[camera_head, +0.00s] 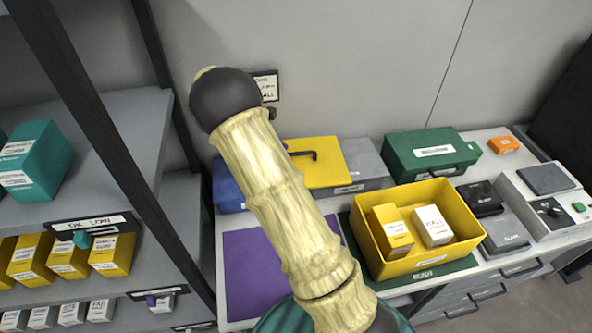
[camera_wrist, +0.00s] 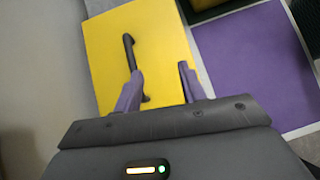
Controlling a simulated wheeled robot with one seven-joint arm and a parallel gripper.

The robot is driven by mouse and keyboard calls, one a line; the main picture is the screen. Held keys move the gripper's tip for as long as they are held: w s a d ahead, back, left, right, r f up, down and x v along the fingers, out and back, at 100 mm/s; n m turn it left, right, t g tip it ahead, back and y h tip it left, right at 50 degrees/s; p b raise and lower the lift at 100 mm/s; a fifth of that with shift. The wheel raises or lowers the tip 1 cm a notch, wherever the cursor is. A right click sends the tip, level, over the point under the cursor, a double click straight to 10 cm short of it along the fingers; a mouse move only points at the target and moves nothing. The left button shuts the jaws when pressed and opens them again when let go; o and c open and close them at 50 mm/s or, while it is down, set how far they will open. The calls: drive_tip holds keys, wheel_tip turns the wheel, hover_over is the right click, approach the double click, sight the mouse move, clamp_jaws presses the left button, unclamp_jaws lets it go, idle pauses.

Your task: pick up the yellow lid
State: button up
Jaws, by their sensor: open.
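The yellow lid (camera_head: 328,172) is a flat square with a black bar handle (camera_head: 304,154). It lies at the back of the bench near the wall, partly hidden by my arm in the head view. In the wrist view the lid (camera_wrist: 168,30) fills the upper middle, and its handle (camera_wrist: 128,52) runs up its left half. My gripper (camera_wrist: 160,70) is open, with two purple fingers over the lid. The left finger overlaps the handle's lower part in the picture; I cannot tell whether they touch. The right finger is near the lid's right edge. My gripper is hidden in the head view.
A yellow bin (camera_head: 459,207) with two boxes stands right of my arm. A green case (camera_head: 431,168) and a grey box (camera_head: 368,165) are at the back. A purple mat (camera_head: 258,270) is bare where visible. A shelf with boxes stands left, its dark post (camera_head: 110,140) near my arm.

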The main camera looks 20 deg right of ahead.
drive_tip(key=w+f+n+h, duration=0.1)
drive_tip(key=w+a+f+n+h+b, duration=0.1)
drive_tip(key=w, duration=0.1)
drive_tip(key=w+f+n+h+b, duration=0.1)
drive_tip(key=w, duration=0.1)
drive_tip(key=shift+a+g+h, duration=0.2)
drive_tip(key=shift+g+h, duration=0.1)
drive_tip(key=shift+w+a+n+h, duration=0.2)
drive_tip(key=shift+w+n+h, duration=0.1)
drive_tip(key=shift+n+h, duration=0.2)
drive_tip(key=shift+x, duration=1.15)
drive_tip(key=shift+p, duration=0.3)
drive_tip(key=p+x, duration=0.1)
drive_tip(key=x, duration=0.1)
drive_tip(key=p+x, duration=0.1)
drive_tip(key=x, duration=0.1)
drive_tip(key=shift+s+d, duration=0.25)
drive_tip(key=shift+d, duration=0.15)
drive_tip(key=shift+d+f, duration=0.15)
